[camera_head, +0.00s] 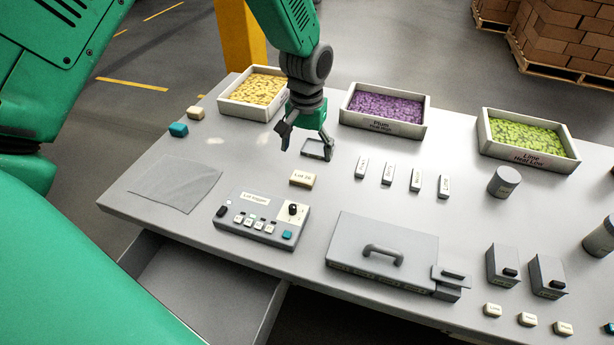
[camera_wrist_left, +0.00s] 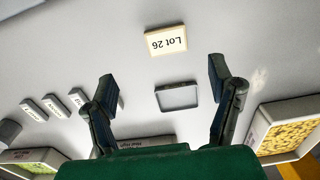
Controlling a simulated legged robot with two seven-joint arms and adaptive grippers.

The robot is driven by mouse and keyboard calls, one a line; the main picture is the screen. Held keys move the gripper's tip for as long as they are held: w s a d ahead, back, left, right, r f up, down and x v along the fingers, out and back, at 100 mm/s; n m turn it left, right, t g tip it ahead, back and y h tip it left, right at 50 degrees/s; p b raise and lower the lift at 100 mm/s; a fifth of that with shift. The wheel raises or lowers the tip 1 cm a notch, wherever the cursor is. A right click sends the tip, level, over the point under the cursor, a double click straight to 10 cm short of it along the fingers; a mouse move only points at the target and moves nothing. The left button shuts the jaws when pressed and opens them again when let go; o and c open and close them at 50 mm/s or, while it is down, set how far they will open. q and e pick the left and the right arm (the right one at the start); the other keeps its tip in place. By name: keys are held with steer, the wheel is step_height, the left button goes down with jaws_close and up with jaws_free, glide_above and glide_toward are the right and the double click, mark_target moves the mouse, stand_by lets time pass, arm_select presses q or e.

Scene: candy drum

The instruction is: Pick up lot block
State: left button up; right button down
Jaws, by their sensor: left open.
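The lot block (camera_head: 303,179) is a small cream block on the grey table, behind the control panel. In the left wrist view the same block (camera_wrist_left: 166,40) reads "Lot 26" upside down and lies beyond the fingertips. My left gripper (camera_head: 305,142) is open, points down and hangs above the table, behind the block and apart from it. In the left wrist view its fingers (camera_wrist_left: 162,80) are spread wide with nothing held. A dark rectangular frame (camera_wrist_left: 177,96) lies on the table between the fingers in that view. My right gripper is not in view.
The "Lot Register" panel (camera_head: 262,219) stands just in front of the block, and a grey case (camera_head: 382,256) with a handle to its right. Several small labelled blocks (camera_head: 388,173) stand right of the block. Candy trays (camera_head: 385,128) line the back edge.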

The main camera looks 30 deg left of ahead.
mark_target(302, 176)
arm_select(q)
step_height(302, 176, down, 3)
steer(key=shift+w+f, duration=0.1)
steer(key=shift+w, duration=0.05)
steer(key=shift+a+f, duration=0.45)
steer(key=shift+f, duration=0.05)
steer(key=f, duration=0.4)
steer(key=shift+s+a+f, duration=0.15)
steer(key=shift+s+f, duration=0.05)
steer(key=shift+f, duration=0.05)
steer(key=shift+d+f, duration=0.2)
steer(key=shift+d, duration=0.05)
steer(key=shift+r, duration=0.1)
steer(key=c, duration=0.9)
steer(key=shift+a, duration=0.25)
steer(key=shift+c, duration=0.7)
